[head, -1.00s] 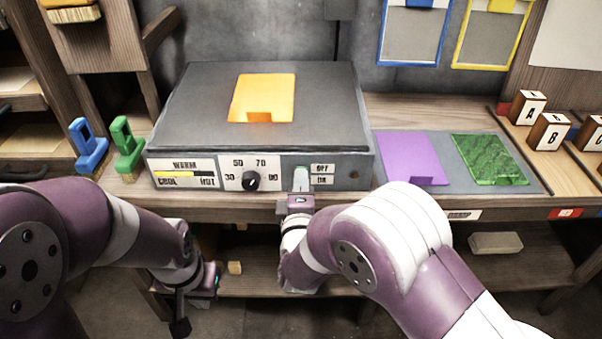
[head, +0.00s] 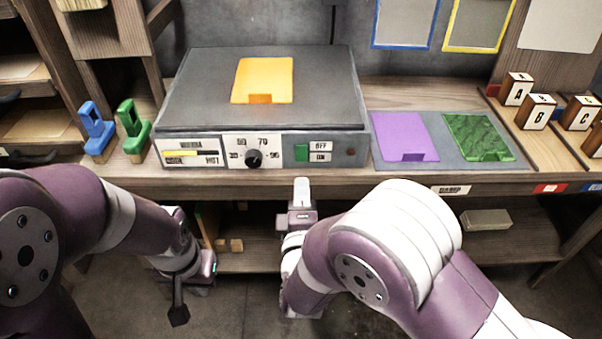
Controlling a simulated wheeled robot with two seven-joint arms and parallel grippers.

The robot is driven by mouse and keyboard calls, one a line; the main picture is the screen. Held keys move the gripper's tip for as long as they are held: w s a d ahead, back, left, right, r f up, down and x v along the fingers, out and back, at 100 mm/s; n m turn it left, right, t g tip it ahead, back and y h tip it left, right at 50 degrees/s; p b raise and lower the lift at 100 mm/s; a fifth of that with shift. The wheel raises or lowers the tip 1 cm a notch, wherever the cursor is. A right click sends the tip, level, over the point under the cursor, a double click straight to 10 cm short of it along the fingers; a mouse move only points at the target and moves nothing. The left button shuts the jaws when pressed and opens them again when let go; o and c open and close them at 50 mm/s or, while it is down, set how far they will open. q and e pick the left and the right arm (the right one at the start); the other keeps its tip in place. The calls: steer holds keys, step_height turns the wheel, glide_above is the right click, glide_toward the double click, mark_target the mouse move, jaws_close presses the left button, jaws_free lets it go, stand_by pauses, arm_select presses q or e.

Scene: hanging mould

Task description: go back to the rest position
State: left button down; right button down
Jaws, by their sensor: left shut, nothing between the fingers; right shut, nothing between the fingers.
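My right gripper (head: 302,188) is shut and empty. It points at the front of the grey heating plate (head: 200,85), just below its green switch (head: 301,153), and is apart from it. My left gripper (head: 178,312) is shut and empty, low in front of the bench at the lower left, pointing down. An orange sheet (head: 262,78) lies on the heating plate. The plate's front has a black dial (head: 254,159) and OFF and ON labels (head: 320,152).
The wooden bench edge (head: 400,183) runs behind both grippers. A purple sheet (head: 402,132) and a green sheet (head: 478,135) lie at right, near lettered blocks (head: 537,112). Blue (head: 95,130) and green (head: 132,130) holders stand at left. Small blocks (head: 229,245) sit on the lower shelf.

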steer(key=shift+s+r, duration=0.2)
steer(key=shift+s, duration=0.9)
steer(key=shift+s, duration=0.1)
